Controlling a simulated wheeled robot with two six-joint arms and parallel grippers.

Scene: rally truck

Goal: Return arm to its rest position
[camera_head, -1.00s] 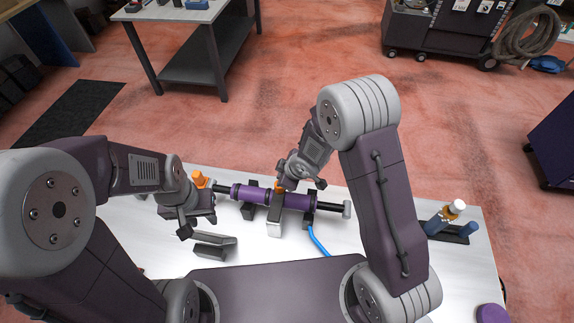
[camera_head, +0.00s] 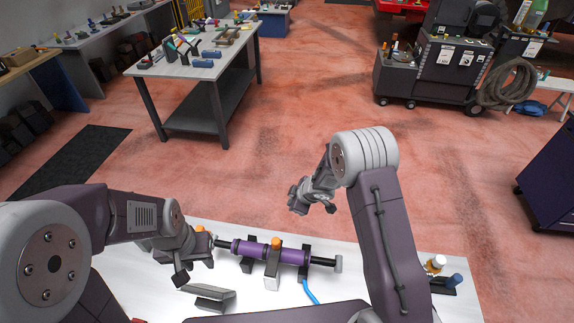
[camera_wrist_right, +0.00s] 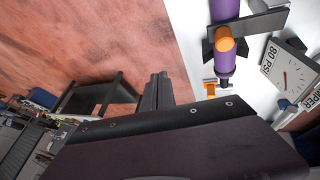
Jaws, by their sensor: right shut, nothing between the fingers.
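My right gripper (camera_head: 312,205) is raised beyond the far edge of the white table in the head view, apart from everything. In the right wrist view its fingers (camera_wrist_right: 157,92) are together and empty. My left gripper (camera_head: 193,268) hangs low over the table's left part, beside the left end of a purple cylinder; whether its fingers are apart is unclear. The purple cylinder (camera_head: 257,252) with an orange cap (camera_head: 277,242) lies across black supports. It also shows in the right wrist view (camera_wrist_right: 224,62).
The white table (camera_head: 245,297) carries a blue hose (camera_head: 310,292), a dark block (camera_head: 208,297) and a holder with bottles (camera_head: 437,265). A gauge (camera_wrist_right: 285,75) marked 80 PSI shows in the right wrist view. Open red floor (camera_head: 260,165) lies beyond the table.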

